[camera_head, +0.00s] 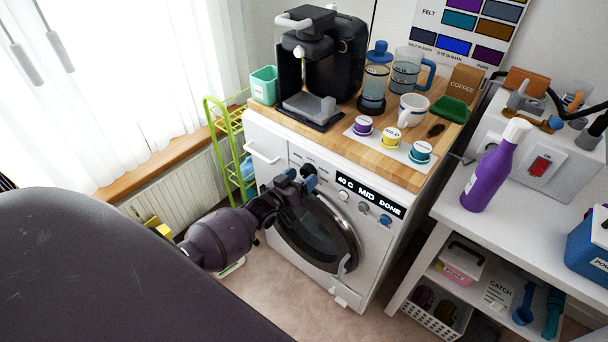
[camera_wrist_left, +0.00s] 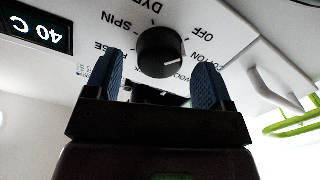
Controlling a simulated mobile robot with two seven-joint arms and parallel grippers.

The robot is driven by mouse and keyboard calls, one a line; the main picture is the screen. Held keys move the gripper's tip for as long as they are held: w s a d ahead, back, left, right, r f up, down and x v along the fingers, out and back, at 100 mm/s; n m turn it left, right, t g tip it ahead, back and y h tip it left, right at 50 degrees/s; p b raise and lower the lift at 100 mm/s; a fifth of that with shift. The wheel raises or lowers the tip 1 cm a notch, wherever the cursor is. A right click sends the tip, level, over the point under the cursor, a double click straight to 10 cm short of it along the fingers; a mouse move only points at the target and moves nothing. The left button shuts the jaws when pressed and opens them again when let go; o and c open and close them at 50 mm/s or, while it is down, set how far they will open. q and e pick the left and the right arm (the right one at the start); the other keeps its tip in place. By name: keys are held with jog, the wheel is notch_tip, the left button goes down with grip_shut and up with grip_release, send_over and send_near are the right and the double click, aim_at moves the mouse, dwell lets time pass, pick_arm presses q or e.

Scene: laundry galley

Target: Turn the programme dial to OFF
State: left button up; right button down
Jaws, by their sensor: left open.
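The programme dial (camera_wrist_left: 160,52) is a round black knob with a white pointer line, on the white front of the washing machine (camera_head: 375,248). In the left wrist view its printed labels appear upside down: OFF, COTTON, SPIN and others around it. The pointer line is on the knob's right side, roughly toward COTTON, away from OFF. My left gripper (camera_wrist_left: 162,80) is open, its blue fingertips either side of the dial's lower part in that view; I cannot tell whether they touch it. In the head view my left gripper (camera_head: 299,178) covers the dial.
A lit display (camera_head: 370,194) reads 40 C MID DONE, with small buttons below. The round door (camera_head: 310,235) is under the panel. A wooden worktop (camera_head: 345,148) carries a coffee machine (camera_head: 322,60) and cups. A green rack (camera_head: 222,140) stands left; a white bench (camera_head: 450,205) stands right.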

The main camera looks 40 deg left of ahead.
pick_arm(q)
jog(key=s, duration=0.9)
jog(key=shift+a+p, duration=0.35)
jog(key=s+d+m+g, duration=0.4)
jog(key=d+m, duration=0.1)
jog(key=d, duration=0.2)
jog(key=s+d+f+g+y, duration=0.1)
jog(key=s+d, duration=0.1)
jog(key=s, duration=0.6)
jog(key=s+d+f+n+g, duration=0.1)
jog(key=s+d, duration=0.1)
jog(key=s, duration=0.6)
jog(key=shift+d+f+g+y, duration=0.15)
jog(key=shift+f+g+y, duration=0.25)
jog(key=shift+s, duration=0.1)
